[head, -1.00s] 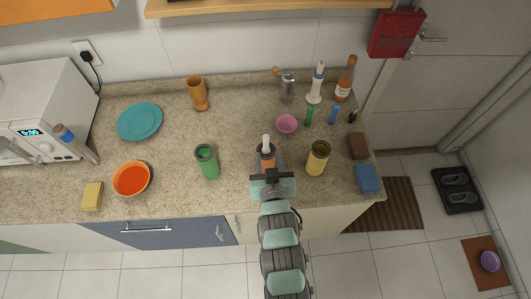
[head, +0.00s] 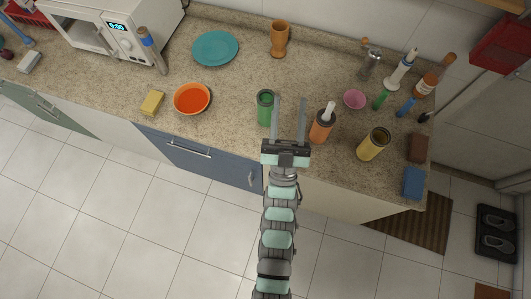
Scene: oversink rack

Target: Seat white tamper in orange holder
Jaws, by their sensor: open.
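The orange holder (head: 320,131) stands on the counter near its front edge, a little right of the middle of the head view. The white tamper (head: 328,110) stands in it, its white upper part sticking out of the dark mouth and leaning slightly right. How deep its lower end sits is hidden inside the holder. My gripper (head: 290,99) is open and empty, its two long fingers spread apart. It is just left of the orange holder, between it and the green holder, and appears clear of the tamper.
The green holder (head: 265,110) stands close to my left finger. The yellow holder (head: 373,144) is to the right. A pink bowl (head: 354,99), a white upright tool (head: 400,70) and bottles stand behind. An orange bowl (head: 192,98) and teal plate (head: 215,48) are left.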

